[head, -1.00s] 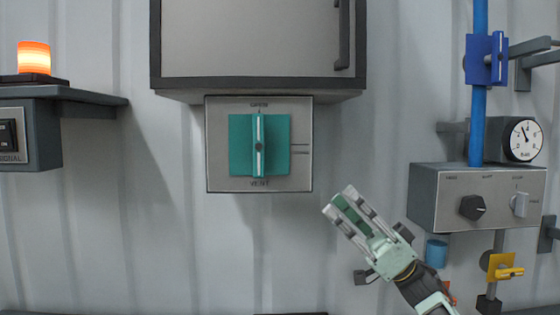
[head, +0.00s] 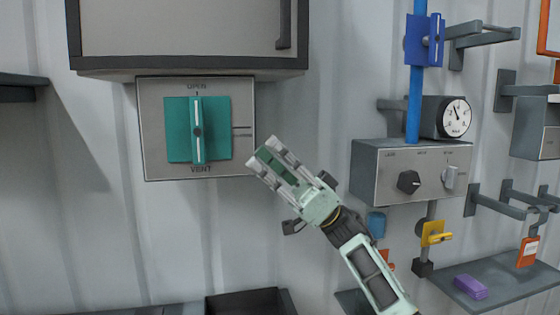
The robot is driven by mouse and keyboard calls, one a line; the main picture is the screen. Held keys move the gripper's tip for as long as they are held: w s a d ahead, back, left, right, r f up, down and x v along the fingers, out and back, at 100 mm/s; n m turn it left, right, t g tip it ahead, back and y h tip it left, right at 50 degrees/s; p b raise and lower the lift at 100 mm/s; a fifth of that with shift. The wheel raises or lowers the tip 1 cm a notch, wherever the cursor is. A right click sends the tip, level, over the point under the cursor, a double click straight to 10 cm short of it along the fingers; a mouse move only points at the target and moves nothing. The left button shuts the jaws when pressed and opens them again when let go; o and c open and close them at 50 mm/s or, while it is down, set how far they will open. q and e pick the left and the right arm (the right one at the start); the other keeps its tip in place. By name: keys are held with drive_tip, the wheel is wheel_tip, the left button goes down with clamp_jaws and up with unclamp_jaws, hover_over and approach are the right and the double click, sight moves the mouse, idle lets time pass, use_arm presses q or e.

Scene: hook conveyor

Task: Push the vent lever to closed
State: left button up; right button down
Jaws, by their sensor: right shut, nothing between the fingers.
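The vent lever (head: 197,130) is a teal plate with a raised upright bar, mounted on a grey panel (head: 152,128). The bar stands vertical, in line with the OPEN label above it and the VENT label below. Short dark lines mark the panel at the lever's right. My right gripper (head: 264,155) is shut and empty, at the panel's lower right corner in the picture. Its fingers point up and left toward the lever, and a gap shows between them and the teal plate. Whether it touches the panel I cannot tell. My left gripper is not in view.
A grey cabinet (head: 185,30) hangs just above the panel. At the right are a control box (head: 383,175) with a black knob, a blue pipe (head: 415,90) with a blue valve, a gauge (head: 455,117) and a yellow handle (head: 436,234).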

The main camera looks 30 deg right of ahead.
sight(233, 148)
drive_tip(key=p+x, duration=0.1)
drive_tip(key=x, duration=0.3)
drive_tip(key=shift+r+p, duration=0.25)
drive_tip(key=shift+p, duration=0.05)
drive_tip(key=shift+w+a+f+p, duration=0.1)
drive_tip(key=shift+w+a+p, duration=0.15)
drive_tip(key=shift+a, duration=0.35)
drive_tip(key=shift+w+a+f+p, duration=0.15)
drive_tip(key=shift+a+p, duration=0.2)
drive_tip(key=shift+a, duration=0.25)
drive_tip(key=shift+w+a+f, duration=0.1)
drive_tip(key=shift+w+a, duration=0.05)
drive_tip(key=shift+a, duration=0.5)
drive_tip(key=shift+f, duration=0.1)
